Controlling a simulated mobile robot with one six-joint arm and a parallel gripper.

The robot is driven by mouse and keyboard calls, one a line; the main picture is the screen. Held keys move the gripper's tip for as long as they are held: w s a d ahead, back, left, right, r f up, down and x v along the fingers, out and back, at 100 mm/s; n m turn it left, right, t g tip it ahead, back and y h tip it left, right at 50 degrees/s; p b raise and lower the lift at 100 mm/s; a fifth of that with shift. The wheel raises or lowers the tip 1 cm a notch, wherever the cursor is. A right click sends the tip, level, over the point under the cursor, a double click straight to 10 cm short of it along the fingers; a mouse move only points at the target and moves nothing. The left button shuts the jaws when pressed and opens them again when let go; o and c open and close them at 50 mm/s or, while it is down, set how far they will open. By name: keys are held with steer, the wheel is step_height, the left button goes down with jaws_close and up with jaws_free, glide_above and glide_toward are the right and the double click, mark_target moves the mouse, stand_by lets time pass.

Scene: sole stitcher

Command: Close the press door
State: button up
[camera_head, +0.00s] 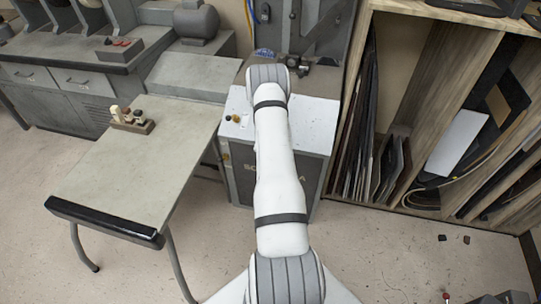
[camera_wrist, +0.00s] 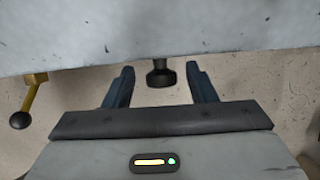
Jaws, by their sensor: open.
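The grey press machine (camera_head: 262,178) stands in the middle of the head view, largely covered by my arm. Its pale, scuffed panel (camera_head: 313,120) shows on both sides of the arm. In the wrist view a pale, speckled panel (camera_wrist: 160,30) crosses the top, and a black knob (camera_wrist: 161,74) sticks out below its edge. I cannot tell for sure whether this panel is the press door. My gripper (camera_wrist: 160,84) is open, with one finger on each side of the knob and visible gaps between. In the head view the gripper is hidden behind my arm.
A yellow lever with a black ball (camera_wrist: 22,119) is left of the gripper in the wrist view. A grey table (camera_head: 140,165) carrying a small block of tools (camera_head: 132,122) stands left. Wooden shelves (camera_head: 440,100) with sheets stand right. The floor between is mostly clear.

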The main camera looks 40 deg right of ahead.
steer(key=v, duration=0.7)
steer(key=shift+r, duration=0.4)
steer(key=shift+a, duration=0.1)
